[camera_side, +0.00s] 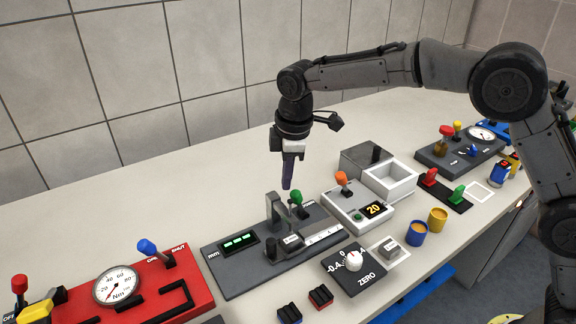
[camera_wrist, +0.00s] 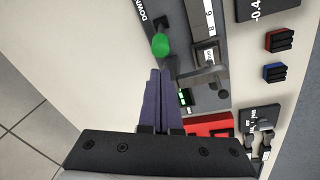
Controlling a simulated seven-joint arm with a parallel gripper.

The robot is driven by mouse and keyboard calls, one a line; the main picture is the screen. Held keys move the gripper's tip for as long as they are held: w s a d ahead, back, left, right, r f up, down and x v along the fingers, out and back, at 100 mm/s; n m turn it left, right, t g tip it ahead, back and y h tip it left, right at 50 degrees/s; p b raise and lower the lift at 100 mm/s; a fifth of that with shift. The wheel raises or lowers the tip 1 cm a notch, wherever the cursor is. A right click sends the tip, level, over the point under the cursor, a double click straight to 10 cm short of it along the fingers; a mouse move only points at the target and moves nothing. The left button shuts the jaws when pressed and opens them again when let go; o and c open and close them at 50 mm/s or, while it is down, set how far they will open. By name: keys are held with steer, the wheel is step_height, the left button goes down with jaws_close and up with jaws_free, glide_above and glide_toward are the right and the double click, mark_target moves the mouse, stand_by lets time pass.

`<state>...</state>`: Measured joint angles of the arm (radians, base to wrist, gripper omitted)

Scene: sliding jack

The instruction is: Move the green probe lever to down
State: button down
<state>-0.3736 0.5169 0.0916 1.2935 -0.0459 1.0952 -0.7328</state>
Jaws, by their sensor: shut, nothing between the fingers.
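The green probe lever (camera_side: 297,198) stands on the dark measuring panel, with its knob up. In the wrist view its green knob (camera_wrist: 160,46) shows just beyond my fingertips, and the word DOWN is printed on the panel near it. My gripper (camera_side: 287,186) points down just above and left of the knob in the side view. Its dark fingers are shut together and empty; they also show in the wrist view (camera_wrist: 158,75). I cannot tell whether the fingertips touch the knob.
A grey upright bracket (camera_side: 277,212) stands close left of the lever, beside a sliding block and scale (camera_side: 323,234). A white box with an orange lever (camera_side: 341,178) is to the right. A red gauge panel (camera_side: 190,285) is at front left. The bench behind is clear.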

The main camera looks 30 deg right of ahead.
steer(key=f, duration=0.4)
steer(key=shift+w+f, duration=0.35)
steer(key=shift+f, duration=0.05)
steer(key=shift+r, duration=0.1)
steer(key=shift+d+r+y, duration=0.1)
steer(key=shift+d+y, duration=0.15)
steer(key=shift+y, duration=0.15)
steer(key=shift+d, duration=0.15)
steer(key=shift+d+r+y, duration=0.2)
steer(key=shift+d+y, duration=0.3)
steer(key=shift+y, duration=0.1)
steer(key=shift+d+y, duration=2)
steer(key=shift+d, duration=0.8)
